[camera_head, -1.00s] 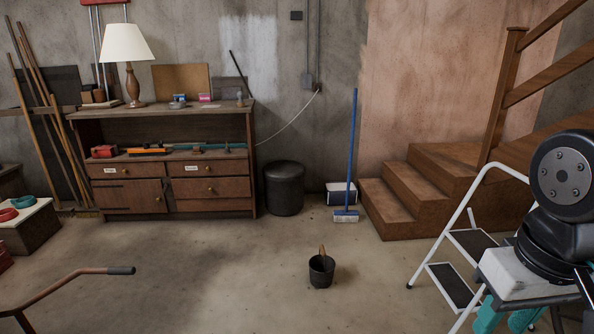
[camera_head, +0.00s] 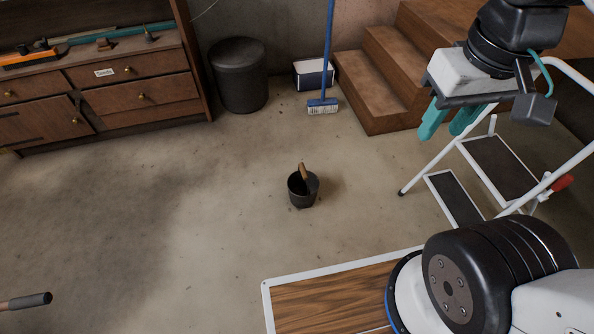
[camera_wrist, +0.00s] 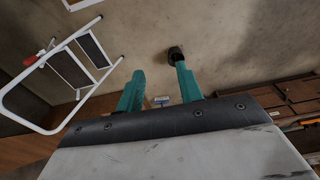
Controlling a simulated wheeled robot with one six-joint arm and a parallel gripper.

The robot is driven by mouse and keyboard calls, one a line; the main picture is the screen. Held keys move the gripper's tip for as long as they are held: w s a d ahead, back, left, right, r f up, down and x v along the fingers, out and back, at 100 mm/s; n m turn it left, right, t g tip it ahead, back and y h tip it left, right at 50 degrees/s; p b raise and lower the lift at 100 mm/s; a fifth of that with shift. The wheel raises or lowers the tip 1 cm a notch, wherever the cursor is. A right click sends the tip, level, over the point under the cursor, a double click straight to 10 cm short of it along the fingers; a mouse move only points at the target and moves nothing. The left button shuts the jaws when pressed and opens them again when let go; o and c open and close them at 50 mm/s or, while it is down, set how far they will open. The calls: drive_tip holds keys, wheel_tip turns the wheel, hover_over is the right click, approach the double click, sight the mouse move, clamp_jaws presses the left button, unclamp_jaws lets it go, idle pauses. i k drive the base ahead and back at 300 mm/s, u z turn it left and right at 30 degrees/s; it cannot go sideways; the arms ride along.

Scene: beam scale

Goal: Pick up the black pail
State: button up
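The small black pail (camera_head: 297,197) stands upright on the concrete floor near the middle of the head view. A wooden-handled tool leans out of its top. In the wrist view the pail (camera_wrist: 175,54) is a small dark shape just beyond the tip of the right finger. My gripper (camera_head: 446,127) is at the upper right of the head view, well above the floor and apart from the pail. Its two teal fingers are spread with nothing between them, as the wrist view (camera_wrist: 160,72) also shows.
A white step ladder (camera_head: 455,200) stands close under my gripper, right of the pail. Wooden stairs (camera_head: 385,75), a blue broom (camera_head: 323,105), a black bin (camera_head: 240,75) and a drawer cabinet (camera_head: 95,80) line the back. The floor around the pail is clear.

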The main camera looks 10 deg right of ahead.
sight(303, 184)
drive_tip(key=i, duration=1.15)
drive_tip(key=u, duration=0.1)
